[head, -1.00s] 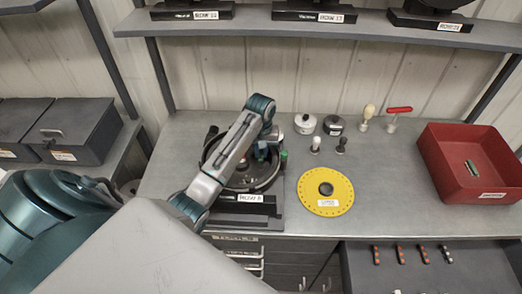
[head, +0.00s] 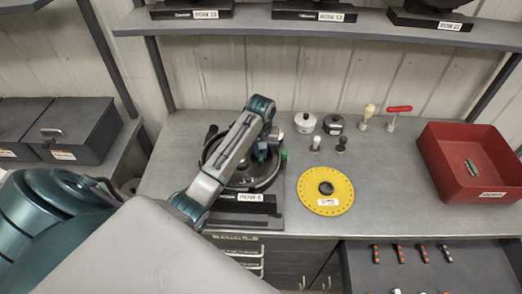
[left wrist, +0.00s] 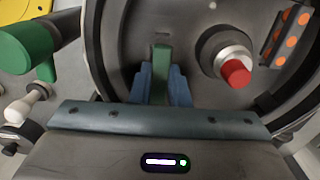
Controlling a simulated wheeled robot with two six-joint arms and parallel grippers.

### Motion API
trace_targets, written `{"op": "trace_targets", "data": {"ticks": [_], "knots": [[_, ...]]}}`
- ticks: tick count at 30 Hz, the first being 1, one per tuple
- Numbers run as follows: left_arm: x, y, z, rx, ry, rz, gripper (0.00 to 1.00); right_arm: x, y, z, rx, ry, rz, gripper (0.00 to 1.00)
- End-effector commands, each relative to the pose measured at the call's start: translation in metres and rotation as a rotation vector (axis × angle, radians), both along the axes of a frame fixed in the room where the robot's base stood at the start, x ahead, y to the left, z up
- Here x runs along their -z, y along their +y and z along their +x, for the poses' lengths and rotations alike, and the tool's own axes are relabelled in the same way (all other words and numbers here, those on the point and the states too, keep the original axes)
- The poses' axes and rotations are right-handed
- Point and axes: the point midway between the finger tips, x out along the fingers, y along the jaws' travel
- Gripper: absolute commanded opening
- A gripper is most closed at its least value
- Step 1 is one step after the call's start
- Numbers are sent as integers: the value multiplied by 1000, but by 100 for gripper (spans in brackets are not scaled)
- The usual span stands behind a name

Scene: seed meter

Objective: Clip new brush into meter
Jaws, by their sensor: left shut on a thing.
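The seed meter (head: 270,184), an open dark round housing, stands on the bench with a row label at its front. My left gripper (head: 262,152) reaches down into the housing. In the left wrist view its blue fingers (left wrist: 161,88) are shut on a narrow green piece (left wrist: 161,62), which looks like the brush. The piece is upright against the housing's inner face (left wrist: 190,25); I cannot tell whether it is seated there. A hub with a red tip (left wrist: 235,72) and an orange-dotted part (left wrist: 285,35) are to its right. My right gripper is out of view.
A yellow disc (head: 310,188) lies right of the meter. Small knobs, two round pots and a red-handled tool (head: 398,110) stand behind. A red bin (head: 440,165) holds a green piece (head: 472,167). An open drawer (head: 420,275) below holds several small parts. A green handle (left wrist: 35,45) is left of the gripper.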

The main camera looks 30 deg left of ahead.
Motion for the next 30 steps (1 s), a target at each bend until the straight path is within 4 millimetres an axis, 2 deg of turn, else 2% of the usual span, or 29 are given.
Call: {"op": "trace_targets", "data": {"ticks": [30], "knots": [[9,0,0,0,0,0,0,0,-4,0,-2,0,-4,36]]}}
